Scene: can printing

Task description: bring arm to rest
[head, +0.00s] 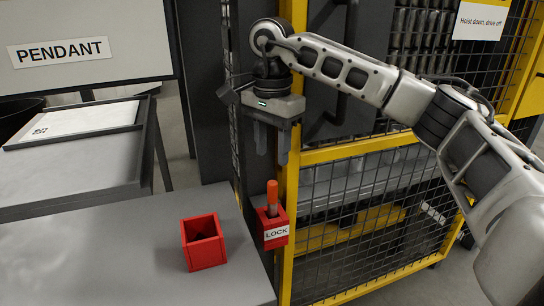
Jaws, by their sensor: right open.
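My right arm (350,75) comes in from the right and reaches across the picture, raised in front of the yellow-framed mesh gate. Its gripper (270,155) points down with its two fingers apart, open and empty. The gripper hangs above the red lock box (276,234), which carries a "LOCK" label and has an orange handle (272,193) standing up from its top. The fingertips appear above the handle and apart from it. My left gripper is not in view.
An open red box (204,242) stands on the grey table (120,265). A "PENDANT" sign board (90,75) and a tray with a white sheet (85,120) are at left. The mesh gate (370,200) with its yellow frame fills the right, with a "Hoist down, drive off" sign (482,20).

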